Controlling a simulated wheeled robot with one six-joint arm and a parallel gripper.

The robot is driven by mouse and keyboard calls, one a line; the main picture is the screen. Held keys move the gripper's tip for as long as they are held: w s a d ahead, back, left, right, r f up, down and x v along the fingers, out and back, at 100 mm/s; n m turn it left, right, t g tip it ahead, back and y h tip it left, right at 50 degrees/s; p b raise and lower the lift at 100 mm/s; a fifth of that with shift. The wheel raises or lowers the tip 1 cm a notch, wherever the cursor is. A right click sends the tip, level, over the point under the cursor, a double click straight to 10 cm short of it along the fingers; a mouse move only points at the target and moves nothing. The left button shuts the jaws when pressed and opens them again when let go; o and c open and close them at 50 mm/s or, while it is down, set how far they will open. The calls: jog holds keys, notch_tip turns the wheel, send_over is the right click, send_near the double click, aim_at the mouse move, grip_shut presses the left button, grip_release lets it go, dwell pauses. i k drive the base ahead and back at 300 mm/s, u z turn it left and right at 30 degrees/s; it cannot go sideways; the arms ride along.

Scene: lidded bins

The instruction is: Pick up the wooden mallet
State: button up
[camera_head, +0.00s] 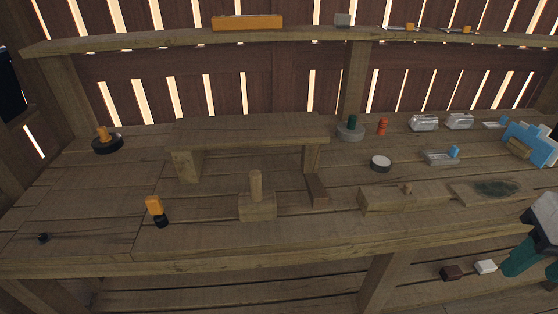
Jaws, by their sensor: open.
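The wooden mallet (257,207) stands on the workbench near its middle. Its pale block head rests on the bench top and its short handle points up. It is in front of a low wooden riser (250,131), and nothing touches it from above. Part of my arm shows in grey and teal at the right edge. My gripper's fingertips do not show in this view.
An orange-and-black tool (155,210) stands left of the mallet. A dark wooden block (317,190) and a long wooden plane-like block (405,197) are to its right. Several small tools line the bench's right side. A shelf (300,39) runs above. Front-left bench is mostly clear.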

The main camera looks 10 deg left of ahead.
aim_at(256, 205)
jog(key=k, duration=0.5)
jog(key=u, duration=1.5)
jog(key=i, duration=1.05)
jog(key=z, duration=1.45)
